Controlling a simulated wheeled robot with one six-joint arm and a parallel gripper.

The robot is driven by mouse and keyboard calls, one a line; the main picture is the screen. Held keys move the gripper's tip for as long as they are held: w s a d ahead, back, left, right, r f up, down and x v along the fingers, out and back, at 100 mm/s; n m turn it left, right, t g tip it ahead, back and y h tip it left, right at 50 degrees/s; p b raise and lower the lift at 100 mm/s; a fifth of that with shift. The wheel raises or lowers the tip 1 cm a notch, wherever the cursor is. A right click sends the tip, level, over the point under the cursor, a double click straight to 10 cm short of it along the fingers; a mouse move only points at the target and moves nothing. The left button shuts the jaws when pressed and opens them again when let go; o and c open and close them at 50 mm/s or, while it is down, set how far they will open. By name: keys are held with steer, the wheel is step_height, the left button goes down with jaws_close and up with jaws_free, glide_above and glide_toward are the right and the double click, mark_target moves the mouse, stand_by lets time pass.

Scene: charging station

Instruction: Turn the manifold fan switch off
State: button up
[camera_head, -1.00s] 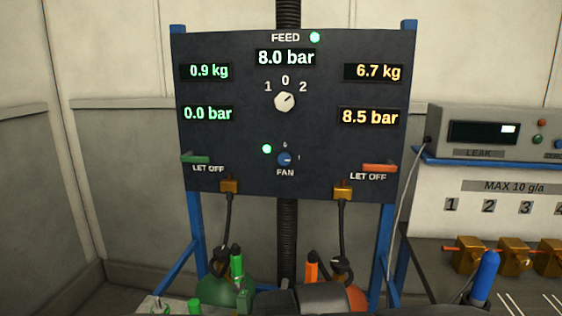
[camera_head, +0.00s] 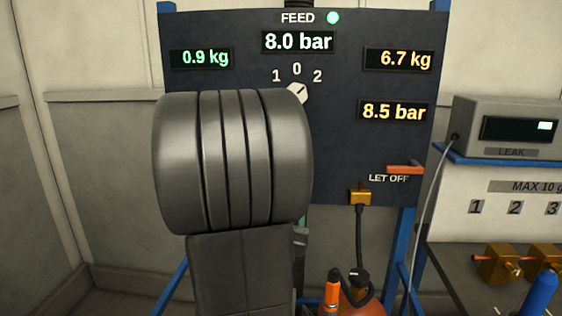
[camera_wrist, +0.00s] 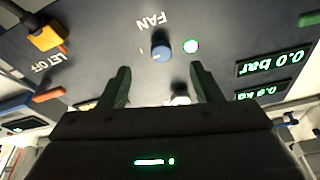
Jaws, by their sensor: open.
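The manifold fan switch is a small round blue knob (camera_wrist: 161,50) under the FAN label in the wrist view, where the panel shows upside down. I cannot tell that anything touches the knob. In the head view my arm hides the fan knob, its lamp and the left part of the dark panel (camera_head: 345,150).
The feed selector (camera_head: 298,92) is just above my arm. The orange right LET OFF lever (camera_head: 405,169) and a brass fitting (camera_head: 360,196) with a black hose are on the panel's right. A leak tester (camera_head: 508,125) stands further right, above a bench with brass blocks (camera_head: 498,263).

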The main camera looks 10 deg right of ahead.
steer(key=w+d+r+p, duration=0.2)
steer(key=w+r, duration=0.1)
steer(key=w, duration=0.3)
steer(key=w+d+r+m+t+h+p, duration=0.1)
steer(key=w+r, duration=0.2)
steer(key=w, duration=0.3)
steer(key=shift+w+d+r+h+p, duration=0.3)
steer(key=shift+d+p, duration=0.1)
steer(key=c, duration=1)
